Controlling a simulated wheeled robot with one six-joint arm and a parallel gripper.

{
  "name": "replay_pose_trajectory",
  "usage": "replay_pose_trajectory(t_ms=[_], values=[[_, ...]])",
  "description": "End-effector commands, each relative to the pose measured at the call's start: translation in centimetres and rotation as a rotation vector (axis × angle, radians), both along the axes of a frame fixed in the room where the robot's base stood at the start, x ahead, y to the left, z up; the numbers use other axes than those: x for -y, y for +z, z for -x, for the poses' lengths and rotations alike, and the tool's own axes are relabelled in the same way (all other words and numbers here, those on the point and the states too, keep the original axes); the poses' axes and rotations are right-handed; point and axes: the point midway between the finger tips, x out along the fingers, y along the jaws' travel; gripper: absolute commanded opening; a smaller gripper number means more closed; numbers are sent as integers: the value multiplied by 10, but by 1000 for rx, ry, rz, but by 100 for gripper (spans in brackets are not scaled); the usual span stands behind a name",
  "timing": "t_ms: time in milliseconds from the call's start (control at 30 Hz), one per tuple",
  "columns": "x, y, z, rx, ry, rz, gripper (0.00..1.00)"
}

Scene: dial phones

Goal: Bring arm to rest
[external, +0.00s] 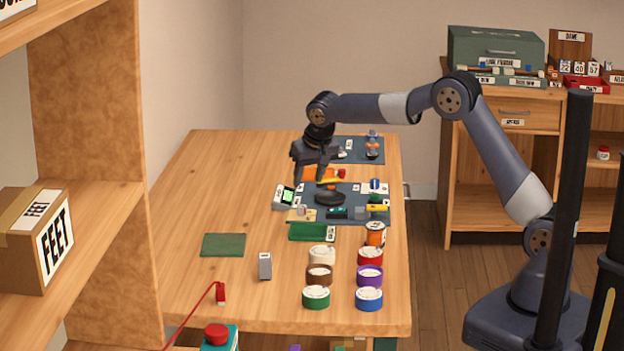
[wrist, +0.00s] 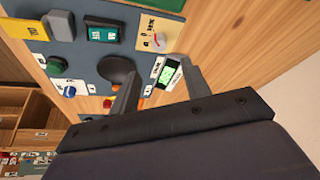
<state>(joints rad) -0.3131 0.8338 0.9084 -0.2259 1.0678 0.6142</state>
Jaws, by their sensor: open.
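My gripper (external: 312,170) hangs from my outstretched arm above the far half of the wooden table (external: 196,200). In the wrist view its two fingers (wrist: 158,88) stand apart, with nothing held between them. Below it lies a dark mat (external: 348,217) with a black round piece (external: 330,198) and several small parts. A meter with a lit green screen (external: 287,197) stands at the mat's left edge; it also shows in the wrist view (wrist: 168,74).
Several round lidded tins, one of them green (external: 316,297), stand at the table's near right. A grey block (external: 265,266) and a green pad (external: 223,245) lie to their left. A shelf with a box (external: 36,240) rises at the left. The table's left side is mostly bare.

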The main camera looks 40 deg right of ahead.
Motion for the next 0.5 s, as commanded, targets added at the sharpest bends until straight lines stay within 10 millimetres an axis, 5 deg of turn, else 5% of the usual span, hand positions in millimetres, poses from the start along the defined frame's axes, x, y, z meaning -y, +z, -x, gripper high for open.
replay_pose_trajectory(t_ms=[500], values=[[-1, 12, 5, -1, 0, 0, 45]])
